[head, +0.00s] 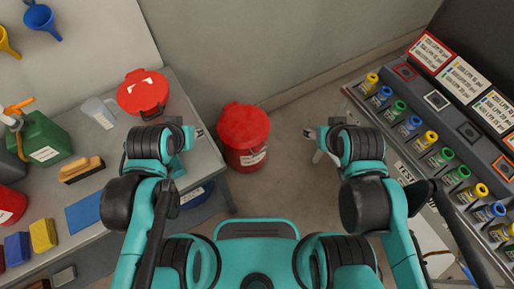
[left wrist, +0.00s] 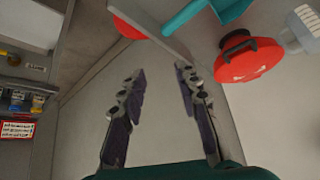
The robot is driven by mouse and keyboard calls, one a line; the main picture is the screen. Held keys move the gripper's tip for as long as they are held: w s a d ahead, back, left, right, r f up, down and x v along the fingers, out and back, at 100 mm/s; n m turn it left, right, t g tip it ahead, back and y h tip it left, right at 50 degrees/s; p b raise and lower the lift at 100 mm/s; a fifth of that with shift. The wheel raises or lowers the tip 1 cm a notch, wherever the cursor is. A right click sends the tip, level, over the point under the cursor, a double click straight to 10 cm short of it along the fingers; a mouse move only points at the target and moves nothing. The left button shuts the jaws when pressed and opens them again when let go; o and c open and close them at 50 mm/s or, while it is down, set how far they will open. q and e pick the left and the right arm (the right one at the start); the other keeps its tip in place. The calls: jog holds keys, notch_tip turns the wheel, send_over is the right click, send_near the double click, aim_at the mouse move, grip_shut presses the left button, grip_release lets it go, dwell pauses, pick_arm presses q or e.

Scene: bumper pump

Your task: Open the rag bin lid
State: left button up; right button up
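A red round bin with a closed red lid (head: 243,125) and a pale label (head: 253,159) stands on the floor in the middle of the head view, just right of the bench. Part of a red round shape (left wrist: 127,28), seemingly this bin, shows at the top of the left wrist view. My left gripper (head: 198,133) is left of the bin, apart from it, near the bench edge. In the left wrist view its fingers (left wrist: 160,72) are spread with nothing between them. My right gripper (head: 308,133) is right of the bin, clear of it; its fingers are too small to judge.
A rack of coloured bottles (head: 431,138) stands at right. Floor (head: 290,185) around the bin's right is clear.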

pick_arm(q)
jog(key=w+d+f+m+b, duration=0.1)
jog(key=w+d+f+m, duration=0.1)
jog(key=w, duration=0.5)
jog(key=m+g+y+b, duration=0.1)
jog(key=m+g+b, duration=0.5)
jog(key=m, duration=0.4)
send_over(260, 153)
jog(key=s+d, duration=0.1)
notch_tip(260, 153, down, 49)
jog(key=t, duration=0.1)
jog(key=f+b, duration=0.1)
jog(key=f, duration=0.1)
jog(key=f+b, duration=0.1)
jog(key=f, duration=0.2)
jog(key=w+f+b, duration=0.1)
jog(key=f+b, duration=0.1)
jog(key=shift+a+f, duration=0.35)
jog(key=shift+a, duration=0.05)
grip_shut()
